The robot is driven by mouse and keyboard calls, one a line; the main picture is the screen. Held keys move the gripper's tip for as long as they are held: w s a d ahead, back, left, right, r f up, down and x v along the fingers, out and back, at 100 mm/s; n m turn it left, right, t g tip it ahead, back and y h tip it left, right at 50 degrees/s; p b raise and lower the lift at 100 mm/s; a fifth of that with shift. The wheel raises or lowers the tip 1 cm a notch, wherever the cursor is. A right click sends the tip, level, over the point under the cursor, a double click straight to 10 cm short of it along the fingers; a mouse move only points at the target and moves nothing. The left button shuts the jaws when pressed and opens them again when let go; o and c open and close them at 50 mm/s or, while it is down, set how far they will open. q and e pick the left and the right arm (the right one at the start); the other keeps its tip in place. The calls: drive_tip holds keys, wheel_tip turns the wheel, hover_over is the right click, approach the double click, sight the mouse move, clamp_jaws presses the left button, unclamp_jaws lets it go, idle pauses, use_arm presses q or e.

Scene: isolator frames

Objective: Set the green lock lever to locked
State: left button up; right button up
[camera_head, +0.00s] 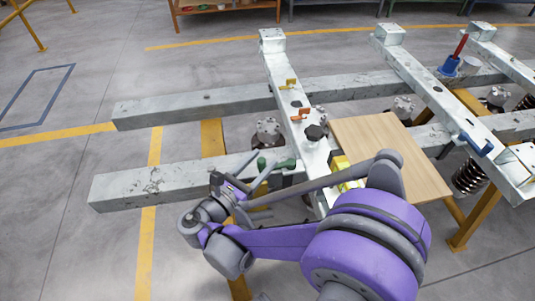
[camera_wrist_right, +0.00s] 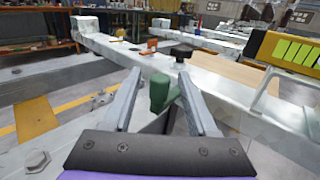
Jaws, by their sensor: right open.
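The green lock lever (camera_head: 284,164) sits on the near part of the white frame beam (camera_head: 285,90), with a rounded green knob at its left end. In the right wrist view the green lever (camera_wrist_right: 159,92) stands up between the two grey fingers, just beyond the palm. My right gripper (camera_wrist_right: 160,80) is open, one finger on each side of the lever. I cannot tell whether either finger touches it. In the head view the right gripper (camera_head: 238,187) is just left of and in front of the lever, partly behind my arm. My left gripper is out of view.
An orange lever (camera_head: 300,115), a yellow lever (camera_head: 290,84) and a black knob (camera_head: 314,132) sit farther along the beam. A wooden board (camera_head: 385,140) lies to the right. A yellow block (camera_head: 341,165) stands close to the right. Open floor lies left.

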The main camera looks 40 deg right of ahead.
sight(264, 158)
drive_tip(key=shift+x, duration=1.8)
clamp_jaws()
